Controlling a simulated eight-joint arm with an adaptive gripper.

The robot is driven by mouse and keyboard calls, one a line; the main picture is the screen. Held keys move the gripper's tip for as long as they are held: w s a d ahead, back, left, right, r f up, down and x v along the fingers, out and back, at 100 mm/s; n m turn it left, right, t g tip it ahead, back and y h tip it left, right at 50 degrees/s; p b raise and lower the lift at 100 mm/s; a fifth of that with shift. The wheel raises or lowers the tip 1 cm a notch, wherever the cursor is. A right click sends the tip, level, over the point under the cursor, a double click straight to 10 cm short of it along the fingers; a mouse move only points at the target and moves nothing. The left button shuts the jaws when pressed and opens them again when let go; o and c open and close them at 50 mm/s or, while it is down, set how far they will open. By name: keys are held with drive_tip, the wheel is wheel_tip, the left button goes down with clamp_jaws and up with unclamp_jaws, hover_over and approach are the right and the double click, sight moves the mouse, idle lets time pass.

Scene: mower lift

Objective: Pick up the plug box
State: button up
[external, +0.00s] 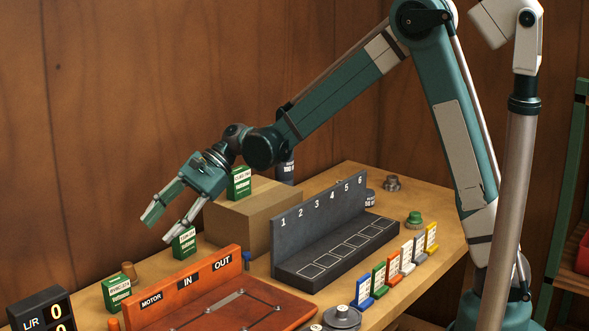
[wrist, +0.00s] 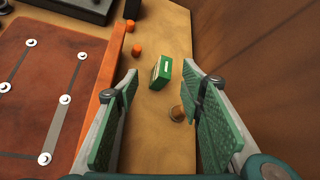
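Several small green boxes with white labels are in the external view; the label text is too small to read surely. One green box (external: 117,292) stands on the bench left of the orange board; it also shows between my fingers in the wrist view (wrist: 161,72). A second green box (external: 184,244) stands close by my near fingertip, apart or touching I cannot tell. A third green box (external: 240,183) stands on the cardboard box. My gripper (external: 161,226) is open and empty, above the bench; its green finger pads show in the wrist view (wrist: 160,76).
The orange board (external: 190,286), cardboard box (external: 238,228), dark numbered rack (external: 330,245) and counter display (external: 42,308) crowd the bench. A wooden wall (external: 120,120) rises behind.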

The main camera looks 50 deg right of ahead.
sight(122, 277)
drive_tip(key=w+a+f+m+y+b, duration=0.1)
drive_tip(key=w+a+f, duration=0.1)
drive_tip(key=f, duration=0.2)
drive_tip(key=w+a+f+m+g+y+b, duration=0.1)
drive_tip(key=w+a+f, duration=0.1)
drive_tip(key=f, duration=0.1)
drive_tip(key=w+a+f+m+y+b, duration=0.1)
drive_tip(key=w+a+f, duration=0.1)
drive_tip(key=f, duration=0.2)
drive_tip(key=shift+w+a+f, duration=0.1)
drive_tip(key=shift+f, duration=0.2)
drive_tip(key=shift+x, duration=1.3)
drive_tip(key=shift+a, duration=0.1)
drive_tip(key=shift+s+b+x, duration=0.2)
drive_tip(key=shift+b+x, duration=0.6)
drive_tip(key=shift+x, duration=1.7)
drive_tip(key=shift+s, duration=0.1)
drive_tip(key=shift+c, duration=0.5)
drive_tip(key=c, duration=1)
